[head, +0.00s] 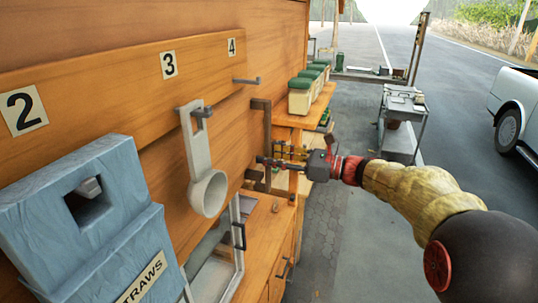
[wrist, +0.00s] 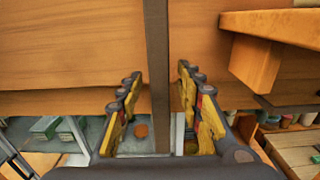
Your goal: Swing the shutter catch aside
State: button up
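A dark upright bar (head: 267,135), which looks like the shutter catch, stands against the orange wooden wall in the head view. In the wrist view the bar (wrist: 157,60) runs down the middle, between my two fingers as seen from there. My gripper (head: 272,157) reaches in from the right, its fingers pointing at the wall near the bar's lower half. In the wrist view my gripper (wrist: 159,78) is open, with a gap on each side of the bar. I cannot tell whether the bar is fully between the fingertips or just beyond them.
A grey ladle-like piece (head: 207,170) hangs from a peg, left of the bar. A blue straws box (head: 90,215) is nearer left. A counter (head: 262,225) with a black-handled frame lies below. Green-lidded tubs (head: 301,97) stand beyond. A grey cart (head: 401,115) stands on open pavement.

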jog(key=shift+w+a, duration=0.1)
jog(key=shift+a, duration=0.15)
jog(key=shift+c, duration=0.6)
jog(key=c, duration=0.8)
grip_shut()
